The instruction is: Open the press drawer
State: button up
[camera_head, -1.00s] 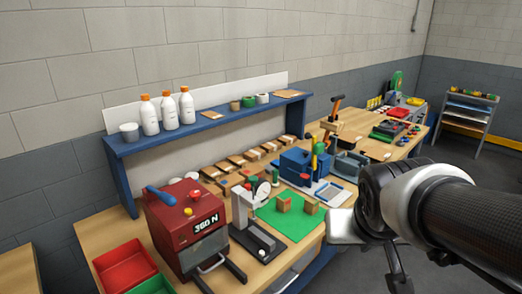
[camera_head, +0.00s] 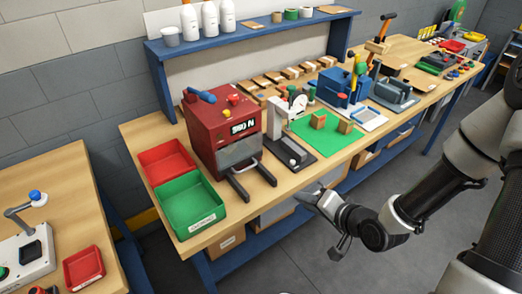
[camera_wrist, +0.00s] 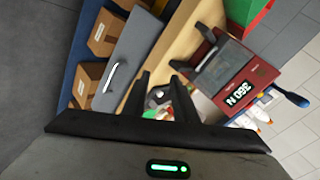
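The red press (camera_head: 215,125) stands on the workbench with a blue lever on top and a display reading 360 N. Its grey drawer front (camera_head: 238,152) sits low in the front face, between two dark rails, and appears closed. A pale bar handle (camera_head: 247,167) crosses below it. My gripper (camera_head: 325,215) is off the bench's front edge, right of the press and apart from it. In the wrist view its two dark fingers (camera_wrist: 160,92) are spread with nothing held, and the press (camera_wrist: 258,70) shows tilted at upper right.
Red (camera_head: 166,162) and green (camera_head: 190,207) bins stand left of the press. A dark-based stand (camera_head: 291,150) and green mat (camera_head: 325,142) are at its right. A grey under-bench drawer (camera_wrist: 128,60) shows in the wrist view. Floor in front is clear.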

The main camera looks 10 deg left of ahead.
jog(key=s+a+r+m+t+y, duration=0.1)
jog(key=s+a+m+t+y, duration=0.1)
jog(key=a+m+y, duration=0.25)
jog(key=shift+h, duration=0.25)
jog(key=b+x, duration=0.5)
jog(key=x, duration=0.1)
jog(key=r+b+x, duration=0.1)
jog(key=b+x, duration=0.4)
jog(key=x, duration=0.1)
jog(key=b+x, duration=0.5)
jog(key=x, duration=0.1)
jog(key=shift+a+r+b, duration=0.15)
jog(key=shift+a+b, duration=0.25)
grip_shut()
dwell(0.4)
